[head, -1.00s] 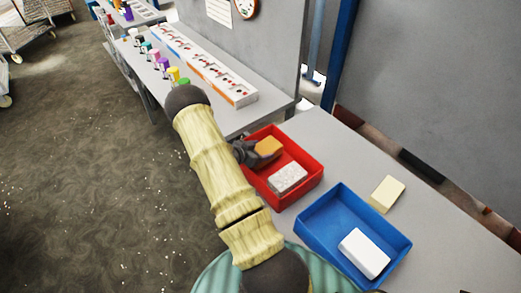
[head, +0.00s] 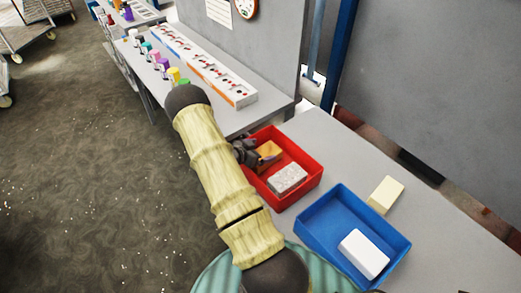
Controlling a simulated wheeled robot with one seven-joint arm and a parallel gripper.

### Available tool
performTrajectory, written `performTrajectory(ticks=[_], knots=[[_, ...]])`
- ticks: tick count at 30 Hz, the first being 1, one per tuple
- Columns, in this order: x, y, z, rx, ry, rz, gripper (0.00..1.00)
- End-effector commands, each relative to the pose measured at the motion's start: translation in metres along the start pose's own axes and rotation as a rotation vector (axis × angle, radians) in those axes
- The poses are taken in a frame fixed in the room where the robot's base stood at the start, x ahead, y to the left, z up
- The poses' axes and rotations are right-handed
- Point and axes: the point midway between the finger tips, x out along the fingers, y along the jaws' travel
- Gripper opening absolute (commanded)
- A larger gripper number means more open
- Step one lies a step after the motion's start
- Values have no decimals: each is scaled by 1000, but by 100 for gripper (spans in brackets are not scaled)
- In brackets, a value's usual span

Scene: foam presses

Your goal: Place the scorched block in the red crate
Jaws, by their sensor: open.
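An orange-brown block (head: 268,151), which looks like the scorched block, is in the red crate (head: 309,180) at its far left part. It seems tilted and is partly hidden by my gripper. My gripper (head: 254,153) is open at the crate's left side, right beside the block; whether a finger touches it I cannot tell. A speckled whitish block (head: 288,178) lies in the same crate, nearer to me.
A blue crate (head: 318,220) stands to the right, holding a white block (head: 364,254). A cream block (head: 386,194) lies on the grey table (head: 450,240) behind the blue crate. Another table with coloured bottles and a panel box (head: 205,68) stands beyond. A grey wall is at right.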

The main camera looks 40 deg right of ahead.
Motion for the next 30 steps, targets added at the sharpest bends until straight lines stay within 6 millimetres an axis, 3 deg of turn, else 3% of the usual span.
performTrajectory(ticks=[15,21,30], knots=[[-101,-2,0,5,2,-5,95],[-119,-1,-1,4,3,-1,95],[-120,0,-2,3,3,0,95]])
